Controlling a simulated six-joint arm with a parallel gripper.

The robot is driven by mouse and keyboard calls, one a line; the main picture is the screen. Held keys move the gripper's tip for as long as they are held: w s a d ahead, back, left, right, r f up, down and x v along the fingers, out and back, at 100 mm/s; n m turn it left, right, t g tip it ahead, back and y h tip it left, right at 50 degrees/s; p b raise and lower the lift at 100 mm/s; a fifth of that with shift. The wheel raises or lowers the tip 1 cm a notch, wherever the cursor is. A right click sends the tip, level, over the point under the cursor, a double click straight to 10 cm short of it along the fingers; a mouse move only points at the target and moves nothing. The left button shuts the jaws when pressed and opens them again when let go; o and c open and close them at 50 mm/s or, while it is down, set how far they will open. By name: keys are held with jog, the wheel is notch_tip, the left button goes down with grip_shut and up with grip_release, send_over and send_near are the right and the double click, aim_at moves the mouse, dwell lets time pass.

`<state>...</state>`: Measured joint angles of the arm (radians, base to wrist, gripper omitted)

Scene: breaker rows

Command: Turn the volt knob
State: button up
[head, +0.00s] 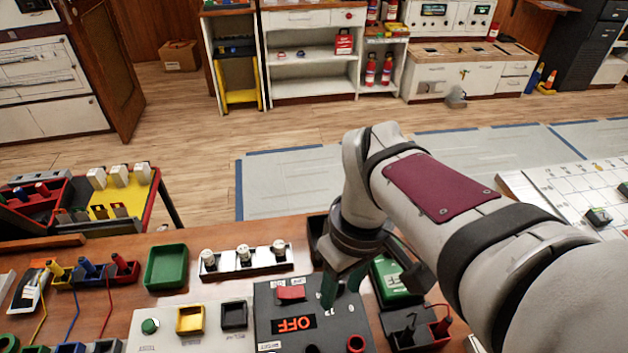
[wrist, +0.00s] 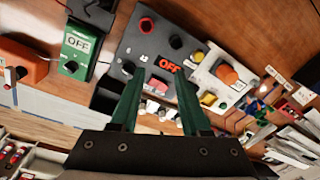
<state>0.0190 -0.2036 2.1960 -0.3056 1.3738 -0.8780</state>
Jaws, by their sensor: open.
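The wrist view shows the black knob (wrist: 176,42) and red knob (wrist: 146,25) beyond my fingertips, plus a small dark knob (wrist: 128,68) near the left finger. The labels are too small to tell which is the volt knob. My gripper (wrist: 157,85) is open and empty above the panel's back edge, with the red switch between its fingers in that view.
A light panel with a green button (head: 150,326) and yellow and black squares adjoins at left. Behind are a white-knobbed strip (head: 245,261) and a green tray (head: 166,267). A green device (head: 395,278) and a black box with red parts (head: 418,328) crowd the right.

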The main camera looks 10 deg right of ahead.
jog(key=w+d+f+n, duration=0.1)
jog(key=w+d+n, duration=0.1)
jog(key=w+n, duration=0.8)
jog(key=shift+h, duration=0.4)
notch_tip(320, 180, down, 15)
jog(key=shift+d+f, duration=0.1)
jog(key=shift+d, duration=0.05)
grip_shut()
